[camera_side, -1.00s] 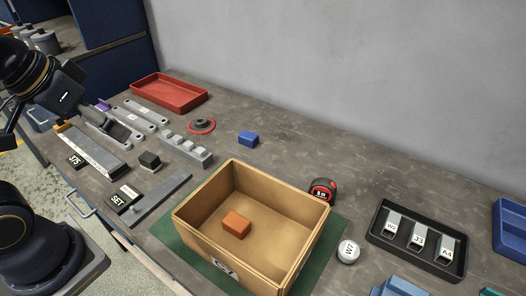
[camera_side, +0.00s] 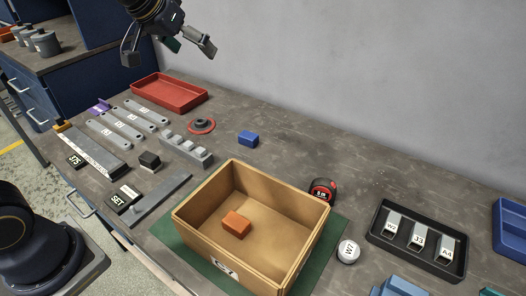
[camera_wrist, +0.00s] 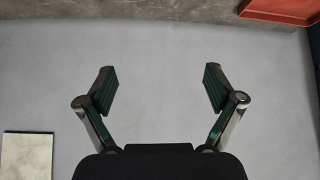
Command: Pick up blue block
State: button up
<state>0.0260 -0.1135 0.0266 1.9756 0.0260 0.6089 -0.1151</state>
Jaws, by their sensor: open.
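The blue block (camera_side: 248,139) lies on the grey bench towards the back wall, to the right of a red ring-shaped part. My gripper (camera_side: 168,50) is up at the top of the side view, above the bench's back left, high and well to the left of the block. In the wrist view my gripper (camera_wrist: 160,88) has its two fingers wide apart with nothing between them. The wrist view faces mostly plain grey wall, and the blue block is not seen there.
A cardboard-coloured box (camera_side: 190,222) holding an orange block (camera_side: 236,225) stands in front of the blue block. A red tray (camera_side: 150,92), grey brackets and a red ring (camera_side: 208,126) lie to the left. A tape measure (camera_side: 322,190) and black tray (camera_side: 376,236) are right. Bench around the block is clear.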

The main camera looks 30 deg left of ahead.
jog(key=w+f, duration=0.4)
jog(key=w, duration=0.1)
jog(key=g, duration=0.3)
send_over(248, 135)
jog(key=s, duration=0.6)
notch_tip(248, 135, down, 16)
jog(key=x, duration=0.9)
jog(key=shift+w+d+f, duration=0.1)
jog(key=shift+d+f, duration=0.1)
jog(key=shift+f, duration=0.2)
jog(key=x, duration=0.5)
jog(key=shift+w+a+f, duration=0.1)
jog(key=shift+w+f, duration=0.15)
jog(key=shift+f, duration=0.05)
jog(key=c, duration=1.4)
